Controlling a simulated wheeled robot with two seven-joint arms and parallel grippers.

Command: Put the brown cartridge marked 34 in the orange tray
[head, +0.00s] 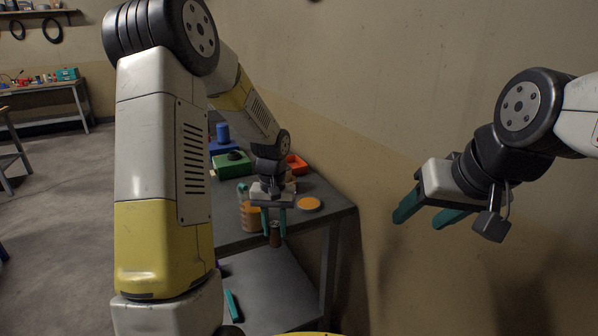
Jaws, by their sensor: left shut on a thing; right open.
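My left gripper (274,232) is shut on a small dark brown cartridge (275,240), held upright near the table's front edge. Its mark is too small to read. I cannot tell its exact height over the tabletop. The orange tray (297,163) is at the back of the table, partly hidden behind my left wrist. My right gripper (431,218) is open and empty in the air at the right, in front of the wall and away from the table.
An orange-brown can (249,217) stands just left of my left gripper. A flat orange disc (308,204) lies to its right. Green (228,166) and blue (222,134) containers stand at the back left. A lower shelf (270,287) holds a teal item (232,306).

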